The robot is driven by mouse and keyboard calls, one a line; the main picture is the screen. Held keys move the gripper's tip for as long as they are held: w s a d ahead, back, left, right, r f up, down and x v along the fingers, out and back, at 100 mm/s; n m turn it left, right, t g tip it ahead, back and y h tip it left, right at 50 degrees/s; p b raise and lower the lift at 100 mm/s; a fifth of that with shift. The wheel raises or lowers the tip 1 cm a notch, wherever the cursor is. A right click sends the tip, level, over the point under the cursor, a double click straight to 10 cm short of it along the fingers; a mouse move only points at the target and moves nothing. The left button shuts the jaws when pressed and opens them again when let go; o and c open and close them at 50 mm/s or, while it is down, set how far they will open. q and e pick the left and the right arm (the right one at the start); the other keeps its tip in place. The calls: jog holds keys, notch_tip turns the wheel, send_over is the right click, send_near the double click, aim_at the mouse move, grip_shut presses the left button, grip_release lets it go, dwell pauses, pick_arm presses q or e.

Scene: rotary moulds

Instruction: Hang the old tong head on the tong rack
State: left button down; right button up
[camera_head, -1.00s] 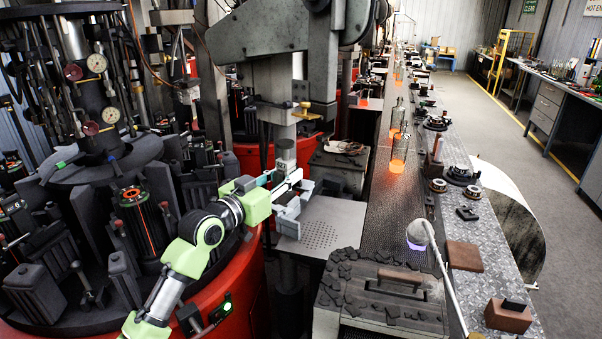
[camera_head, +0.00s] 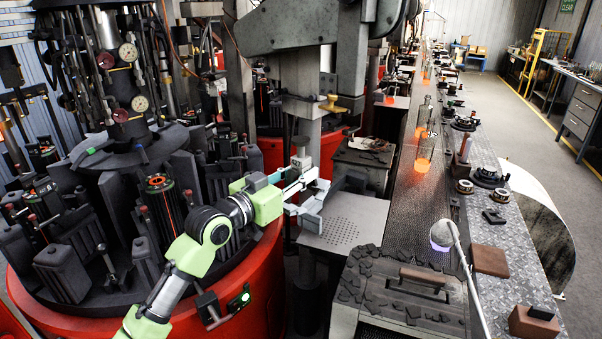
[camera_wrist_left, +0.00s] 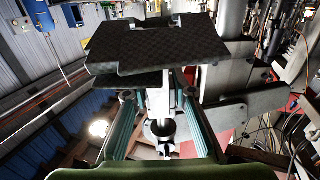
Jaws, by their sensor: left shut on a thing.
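My left gripper (camera_head: 284,187) reaches in from the left beside the red-based machine. It is shut on the old tong head (camera_head: 312,204), a pale grey metal piece with flat plates, held above the left edge of a perforated plate. In the left wrist view the tong head shows as dark textured plates (camera_wrist_left: 150,48) on a pale stem, between the teal fingers of the gripper (camera_wrist_left: 158,92). I cannot pick out the tong rack with certainty. Whether the tong head touches anything behind it is unclear. My right gripper is not in view.
The perforated grey plate (camera_head: 345,222) lies just right of the tong head. A grey post (camera_head: 303,150) stands close behind it. The rotary machine with dark moulds (camera_head: 62,270) fills the left. A conveyor with glowing bottles (camera_head: 425,150) runs away on the right.

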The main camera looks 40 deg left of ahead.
pick_arm(q)
jog(key=shift+s+r, duration=0.1)
jog(key=shift+s, duration=0.05)
jog(key=s+b, duration=0.1)
jog(key=s, duration=0.8)
jog(key=shift+s+a, duration=0.35)
jog(key=shift+a, duration=0.05)
dwell(1.0)
